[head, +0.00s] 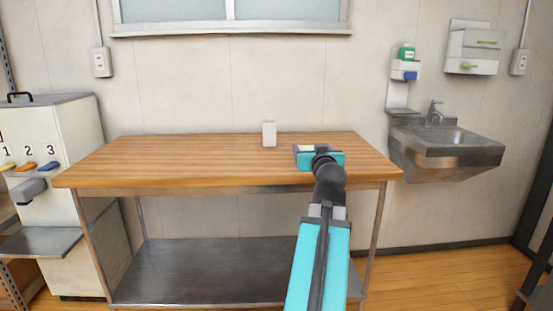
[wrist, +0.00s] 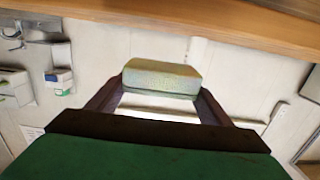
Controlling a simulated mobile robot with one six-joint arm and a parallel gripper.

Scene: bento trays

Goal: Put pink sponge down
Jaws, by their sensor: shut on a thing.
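My gripper (wrist: 160,104) is shut on a block-shaped sponge (wrist: 162,78), held between its two fingertips. In the wrist view the sponge looks pale yellow-green rather than pink. In the head view my gripper (head: 312,150) is over the right part of the wooden table (head: 190,160), and the sponge is mostly hidden by the gripper and too small to make out. The table's edge also shows across the top of the wrist view (wrist: 250,22). I cannot tell whether the sponge touches the tabletop.
A small white block (head: 269,134) stands near the table's back edge, left of my gripper. The left and middle of the tabletop are clear. A metal sink (head: 445,145) is on the wall at right, and a white dispenser cabinet (head: 55,130) stands at left.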

